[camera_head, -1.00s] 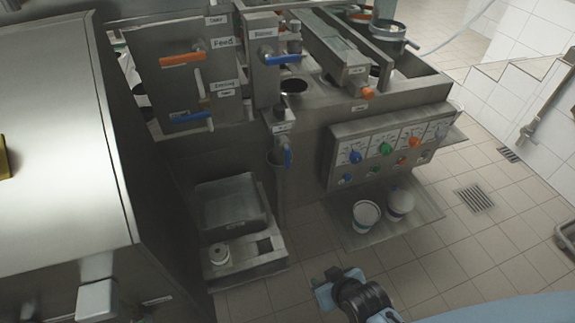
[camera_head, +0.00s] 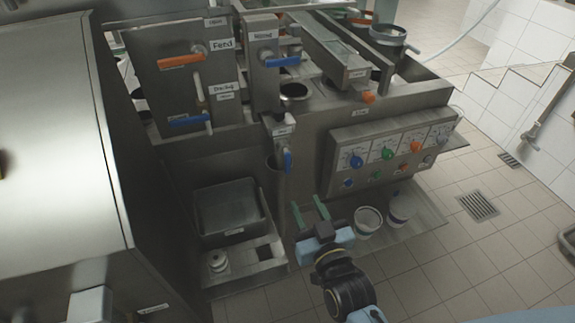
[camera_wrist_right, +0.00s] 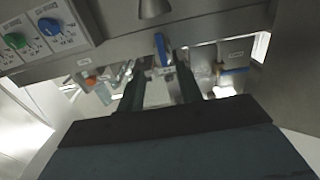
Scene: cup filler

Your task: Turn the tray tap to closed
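A tap with a blue handle (camera_head: 287,160) sits on the steel post above the dark tray (camera_head: 203,212); its label is too small to read, so I cannot confirm it is the tray tap. The handle hangs downward. My right gripper (camera_head: 309,205) is open and empty, in front of and below this handle, apart from it in the head view. In the right wrist view a blue handle (camera_wrist_right: 160,48) shows beyond and between the open fingers of my right gripper (camera_wrist_right: 160,82). My left gripper is not in view.
A knob panel (camera_head: 375,174) is to the right. White tubs (camera_head: 368,220) stand on a low shelf beside my right gripper.

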